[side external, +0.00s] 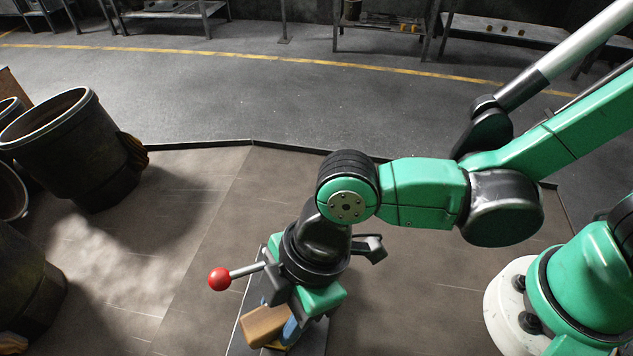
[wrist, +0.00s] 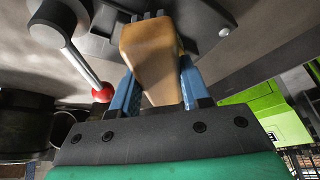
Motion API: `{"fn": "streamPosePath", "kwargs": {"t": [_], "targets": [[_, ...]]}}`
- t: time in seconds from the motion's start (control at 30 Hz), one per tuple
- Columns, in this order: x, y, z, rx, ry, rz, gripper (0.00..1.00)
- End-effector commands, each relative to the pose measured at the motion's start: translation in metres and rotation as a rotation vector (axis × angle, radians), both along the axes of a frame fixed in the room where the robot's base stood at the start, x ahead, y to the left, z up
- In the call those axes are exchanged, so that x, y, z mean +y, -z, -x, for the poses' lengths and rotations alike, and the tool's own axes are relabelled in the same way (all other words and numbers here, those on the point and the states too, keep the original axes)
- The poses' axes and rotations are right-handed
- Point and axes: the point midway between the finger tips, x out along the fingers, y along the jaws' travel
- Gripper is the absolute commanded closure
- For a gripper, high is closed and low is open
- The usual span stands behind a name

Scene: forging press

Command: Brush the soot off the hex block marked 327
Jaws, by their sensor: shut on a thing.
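My gripper (side external: 290,330) is low at the bottom of the side view, over a narrow grey surface (side external: 246,322). Its blue fingers are shut on a tan wooden piece (side external: 263,325), which looks like a brush's wooden body; no bristles can be made out. In the wrist view the same tan piece (wrist: 150,50) sits between the two blue fingers of my gripper (wrist: 157,90) and points away from the palm. The hex block and its number 327 cannot be made out in either view; the gripper and the tan piece may hide it.
A lever with a red ball (side external: 219,279) sticks out left, close beside my wrist. Large dark drums (side external: 80,145) stand at the left. A bright green box (wrist: 250,105) shows at the right of the wrist view. Metal tables (side external: 380,20) stand far back. The tiled floor between is clear.

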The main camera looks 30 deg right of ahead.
Motion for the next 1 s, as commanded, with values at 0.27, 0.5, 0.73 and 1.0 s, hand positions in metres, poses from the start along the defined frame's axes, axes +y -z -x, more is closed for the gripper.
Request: {"fn": "streamPosePath", "kwargs": {"t": [0.27, 0.5, 0.73, 1.0], "targets": [[0.009, -0.001, 0.0, 0.0, 0.0, -0.003, 1.0], [0.009, -0.007, 0.0, 0.0, 0.0, -0.003, 1.0], [0.009, -0.033, 0.0, 0.0, 0.0, -0.004, 1.0], [0.009, -0.058, 0.0, 0.0, 0.0, -0.004, 1.0]]}}
